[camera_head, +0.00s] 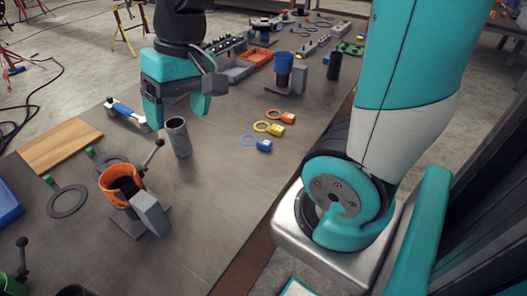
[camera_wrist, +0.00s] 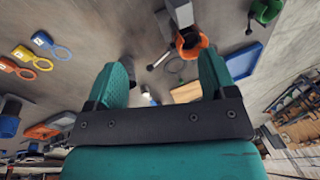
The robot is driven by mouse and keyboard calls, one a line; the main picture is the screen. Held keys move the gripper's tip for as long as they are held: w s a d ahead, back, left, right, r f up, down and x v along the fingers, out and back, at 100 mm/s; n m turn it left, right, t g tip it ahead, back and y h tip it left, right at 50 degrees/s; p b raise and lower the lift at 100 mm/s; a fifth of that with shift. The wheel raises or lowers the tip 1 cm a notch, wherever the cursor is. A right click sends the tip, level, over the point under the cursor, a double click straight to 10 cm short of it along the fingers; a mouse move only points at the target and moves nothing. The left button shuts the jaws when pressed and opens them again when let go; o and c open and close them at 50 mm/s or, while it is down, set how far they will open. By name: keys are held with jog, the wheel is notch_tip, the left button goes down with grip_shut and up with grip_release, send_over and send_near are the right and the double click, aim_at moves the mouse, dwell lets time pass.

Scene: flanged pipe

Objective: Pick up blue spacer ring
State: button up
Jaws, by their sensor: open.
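The blue spacer ring (camera_head: 249,142) lies flat on the table with a blue tab at its right, the nearest of three tabbed rings in the head view. It also shows at the upper left of the wrist view (camera_wrist: 42,41). The yellow ring (camera_head: 262,127) and orange ring (camera_head: 275,115) lie just behind it. My gripper (camera_head: 178,112) is open and empty above the table, left of the rings in the head view. In the wrist view its fingers (camera_wrist: 163,78) stand apart with nothing between them, and the blue ring is outside them to the left.
A grey upright tube (camera_head: 179,139) stands just below my gripper. An orange clamp holder (camera_head: 122,182) with a lever stands nearer, beside a dark flat ring (camera_head: 67,201) and a wooden board (camera_head: 60,146). A blue cup on a stand (camera_head: 283,68) is behind. Table right of the rings is clear.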

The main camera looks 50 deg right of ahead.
jog(key=w+d+f+m+h+b, duration=0.1)
jog(key=w+d+f+m+b, duration=0.2)
jog(key=d, duration=0.4)
jog(key=w+d+f+m+h+b, duration=0.1)
jog(key=w+d+f+m, duration=0.2)
jog(key=d+f+m, duration=0.3)
jog(key=m+g+b, duration=0.1)
jog(key=m+b, duration=0.1)
jog(key=m, duration=0.5)
send_over(264, 142)
notch_tip(264, 142, down, 5)
jog(key=shift+h, duration=0.3)
notch_tip(264, 142, down, 11)
jog(key=shift+s+d+r, duration=0.1)
jog(key=shift+s, duration=0.05)
jog(key=shift+f+p, duration=0.7)
jog(key=shift+f, duration=2.3)
jog(key=c, duration=1)
jog(key=shift+r, duration=0.1)
jog(key=shift+c, duration=0.2)
